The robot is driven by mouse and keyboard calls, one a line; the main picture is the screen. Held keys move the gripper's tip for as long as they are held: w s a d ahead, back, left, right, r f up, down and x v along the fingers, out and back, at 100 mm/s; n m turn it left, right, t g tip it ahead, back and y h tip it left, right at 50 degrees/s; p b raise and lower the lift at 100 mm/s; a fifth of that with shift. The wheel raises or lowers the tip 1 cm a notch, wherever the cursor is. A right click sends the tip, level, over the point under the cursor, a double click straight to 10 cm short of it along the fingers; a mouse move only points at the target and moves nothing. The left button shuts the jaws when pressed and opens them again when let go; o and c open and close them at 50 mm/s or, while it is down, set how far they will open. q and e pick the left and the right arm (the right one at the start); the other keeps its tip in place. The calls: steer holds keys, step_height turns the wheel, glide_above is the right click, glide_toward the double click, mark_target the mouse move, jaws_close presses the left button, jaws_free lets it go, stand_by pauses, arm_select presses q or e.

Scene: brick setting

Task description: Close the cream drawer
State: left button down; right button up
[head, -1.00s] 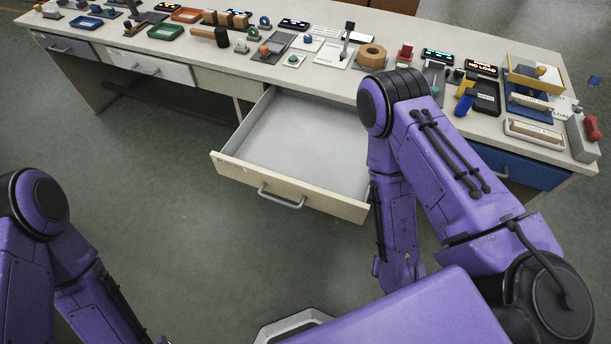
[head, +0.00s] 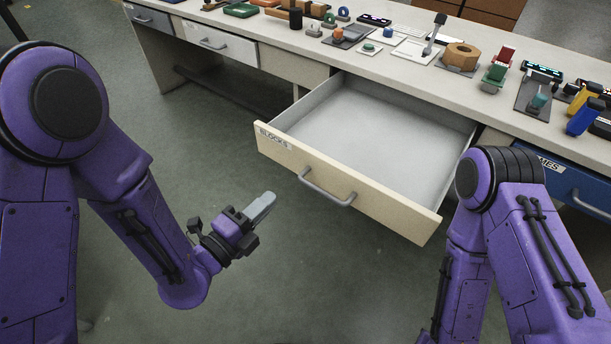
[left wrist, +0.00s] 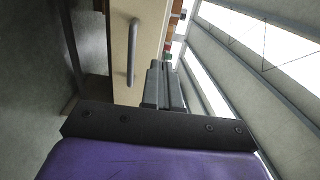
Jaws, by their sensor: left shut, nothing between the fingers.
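The cream drawer (head: 345,187) is pulled well out of the bench in the head view. It is empty inside, with a grey bar handle (head: 327,187) and a label reading "BLOCKS" on its front. My left gripper (head: 263,205) is shut and empty, in front of and to the left of the handle, apart from the drawer. The left wrist view shows the drawer front (left wrist: 150,50) and its handle (left wrist: 132,52) beside the fingers (left wrist: 162,85). My right arm shows at the right, but its gripper is not in view.
A white drawer (head: 216,42) at the left and a blue drawer (head: 565,178) at the right look shut. The floor before the drawer is clear.

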mark_target(313, 156)
arm_select(q)
steer(key=b+x, duration=0.5)
steer(key=x, duration=0.7)
steer(key=shift+w+d, duration=0.2)
steer(key=shift+w, duration=0.1)
steer(key=shift+w+d, duration=0.3)
steer(key=shift+w, duration=0.15)
steer(key=shift+b, duration=0.3)
